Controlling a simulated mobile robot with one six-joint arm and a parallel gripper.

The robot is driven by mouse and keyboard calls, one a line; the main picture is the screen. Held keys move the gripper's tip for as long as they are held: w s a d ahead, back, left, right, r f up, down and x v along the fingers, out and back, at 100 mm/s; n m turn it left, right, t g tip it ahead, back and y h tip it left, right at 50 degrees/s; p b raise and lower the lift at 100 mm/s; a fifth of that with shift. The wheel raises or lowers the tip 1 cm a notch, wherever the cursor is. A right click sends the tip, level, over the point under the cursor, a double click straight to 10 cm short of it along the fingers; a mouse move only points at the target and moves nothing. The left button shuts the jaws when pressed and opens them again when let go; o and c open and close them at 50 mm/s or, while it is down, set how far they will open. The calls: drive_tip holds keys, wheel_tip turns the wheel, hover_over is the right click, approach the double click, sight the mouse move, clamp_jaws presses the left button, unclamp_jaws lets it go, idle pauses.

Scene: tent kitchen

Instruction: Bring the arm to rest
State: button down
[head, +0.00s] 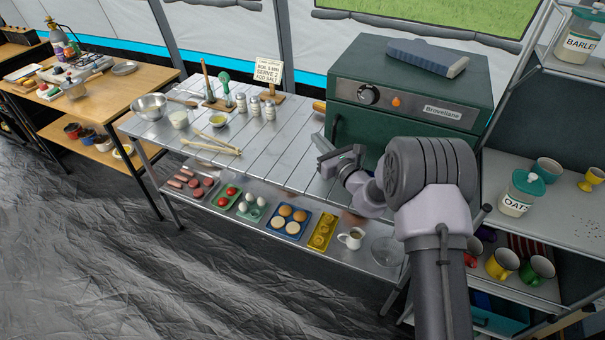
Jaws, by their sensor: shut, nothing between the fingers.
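My gripper (336,157) is at the end of my arm, above the right part of the metal slatted table (262,158). It is shut and holds nothing. It points to the left, in front of the green oven (410,100). My arm rises from the bottom right and bends at the large grey joint, hiding part of the oven's front and the table's right end. Whether the gripper touches the table or the oven cannot be told.
Bowls, shakers (254,106) and wooden tongs (212,146) stand left. A shelf rack (560,200) with mugs and jars is close on the right.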

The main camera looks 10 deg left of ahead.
drive_tip(key=s+a+p, duration=0.2)
drive_tip(key=s+a, duration=0.1)
drive_tip(key=s, duration=0.7)
drive_tip(key=s+a+r+n+g+y, duration=0.35)
drive_tip(key=s+r+n+g, duration=0.55)
drive_tip(key=s+r+n, duration=0.45)
drive_tip(key=s+d+r+n+g+h, duration=0.25)
drive_tip(key=s+d+n+h, duration=0.5)
drive_tip(key=s+d, duration=0.9)
drive_tip(key=s+d+n+t+h, duration=0.1)
drive_tip(key=s+d+t+h, duration=0.1)
drive_tip(key=d, duration=0.3)
drive_tip(key=s+d+n+t+h+b, duration=0.1)
drive_tip(key=s+d+h, duration=0.1)
drive_tip(key=d, duration=0.3)
drive_tip(key=shift+d+t+h, duration=0.25)
drive_tip(key=shift+t+h, duration=0.1)
drive_tip(key=shift+h, duration=0.55)
